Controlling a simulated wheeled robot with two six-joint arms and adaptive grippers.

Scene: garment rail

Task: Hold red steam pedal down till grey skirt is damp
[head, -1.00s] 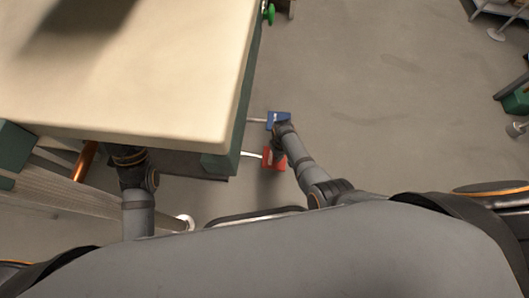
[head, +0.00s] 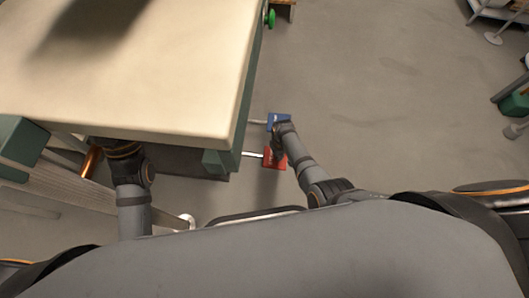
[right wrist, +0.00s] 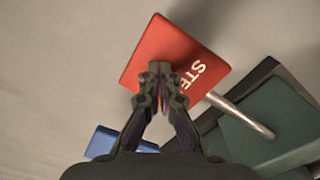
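The red steam pedal (head: 270,160) sticks out on a metal rod from the side of the cream-topped table, near the floor. It fills the upper middle of the right wrist view (right wrist: 165,45), with white letters "STE" showing. My right gripper (right wrist: 159,68) has its fingertips together over the pedal's face, with nothing between them. I cannot tell whether they touch it or whether the pedal is pressed down. My left gripper is hidden under the table edge. The grey skirt is not in view.
A blue pedal (head: 278,119) sits just beyond the red one; its edge shows in the right wrist view (right wrist: 105,141). The cream table (head: 140,70) fills the upper left, with a green leg (head: 216,161). The floor to the right is mostly clear.

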